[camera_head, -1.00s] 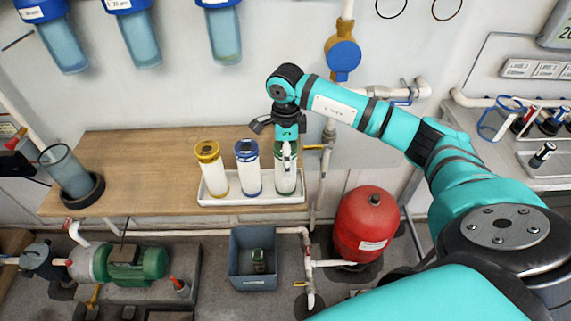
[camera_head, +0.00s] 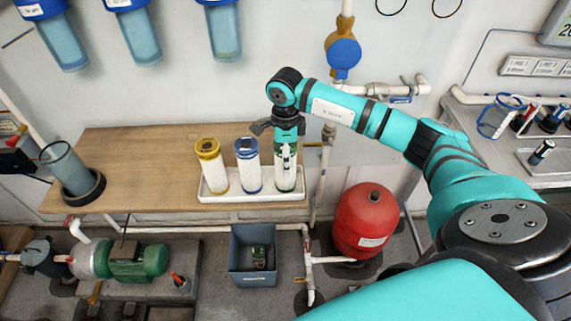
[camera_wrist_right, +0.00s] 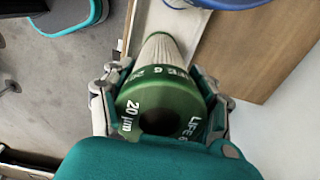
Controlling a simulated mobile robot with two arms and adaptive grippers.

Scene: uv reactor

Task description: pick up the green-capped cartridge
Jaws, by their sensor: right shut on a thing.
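The green-capped cartridge (camera_head: 286,178) stands upright at the right end of a white tray (camera_head: 225,198) on the wooden bench. Its green cap (camera_wrist_right: 160,105) fills the middle of the right wrist view, with "20 µm" lettering and a dark central hole. My right gripper (camera_head: 286,152) comes down from above and is shut on the cap, a finger on each side. I cannot tell whether the cartridge's foot touches the tray. A yellow-capped cartridge (camera_head: 211,168) and a blue-capped cartridge (camera_head: 248,168) stand left of it in the tray. My left gripper is not in view.
A clear cylinder in a black base (camera_head: 72,172) stands at the bench's left end. A blue-grey bin (camera_head: 253,270) and a red tank (camera_head: 366,222) stand below. Pipes run close right of the tray. The bench's left middle (camera_head: 150,165) is clear.

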